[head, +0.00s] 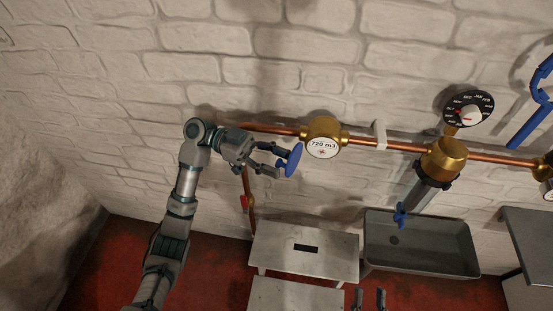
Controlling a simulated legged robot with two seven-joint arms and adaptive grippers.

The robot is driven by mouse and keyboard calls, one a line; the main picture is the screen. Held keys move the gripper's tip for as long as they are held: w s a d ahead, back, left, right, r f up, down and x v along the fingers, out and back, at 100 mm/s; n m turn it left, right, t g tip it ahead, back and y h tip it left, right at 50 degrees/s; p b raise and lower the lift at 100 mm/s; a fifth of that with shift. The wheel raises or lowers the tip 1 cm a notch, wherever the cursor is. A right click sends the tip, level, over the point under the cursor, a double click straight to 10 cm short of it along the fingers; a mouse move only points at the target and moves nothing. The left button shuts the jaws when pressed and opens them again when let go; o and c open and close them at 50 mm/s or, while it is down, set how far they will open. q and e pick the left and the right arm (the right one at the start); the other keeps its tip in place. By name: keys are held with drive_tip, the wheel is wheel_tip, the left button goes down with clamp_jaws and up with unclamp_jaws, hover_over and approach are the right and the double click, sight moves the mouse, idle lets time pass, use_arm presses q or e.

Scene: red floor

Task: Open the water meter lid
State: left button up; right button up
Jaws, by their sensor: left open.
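The brass water meter (323,128) sits on the copper pipe along the wall, its white dial showing a number and "m3". Its round blue lid (294,160) stands swung out to the left of the dial, seen nearly edge-on, and the dial is uncovered. My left gripper (279,162) is open, with its fingertips right at the lid's left side; I cannot tell whether they touch it. Two dark fingertips of my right gripper (369,299) show at the bottom edge, apart and empty, far below the meter.
A black round gauge (468,108) and a brass fitting (445,157) with a blue-handled tap (400,216) are on the right. A grey sink (421,252) and a pale bench (305,249) stand below. Blue pipework (528,127) is at the far right.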

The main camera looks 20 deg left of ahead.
use_arm(q)
drive_tip(key=w+a, duration=0.1)
drive_tip(key=a, duration=1)
drive_tip(key=shift+w+a, duration=0.35)
drive_tip(key=shift+w, duration=0.05)
drive_tip(key=shift+f, duration=0.1)
